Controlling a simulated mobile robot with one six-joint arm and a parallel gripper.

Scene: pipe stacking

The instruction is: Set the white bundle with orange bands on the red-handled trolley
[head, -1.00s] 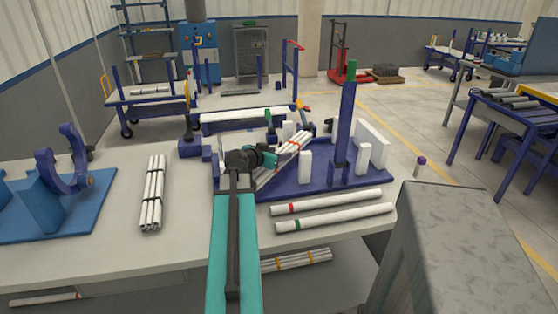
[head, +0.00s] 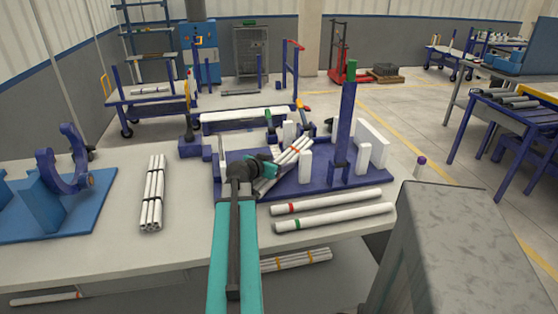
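A white pipe bundle (head: 291,154) with a reddish-orange band lies tilted at the blue fixture on the bench, its far end higher in the picture. My gripper (head: 272,168) is at its near part and appears shut on it; the fingers are small and partly hidden. Whether the bundle touches the fixture I cannot tell. Another white bundle (head: 296,261) with orange-yellow bands lies on the shelf below the bench. The red-handled trolley (head: 268,110) stands behind the bench, with its red handle at the back right.
A third white bundle (head: 152,192) with dark bands lies on the bench at left. Two loose white pipes (head: 333,217) lie along the front edge. A tall blue post (head: 344,130) and white blocks (head: 305,166) stand on the fixture. A blue cradle stand (head: 65,195) is at far left.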

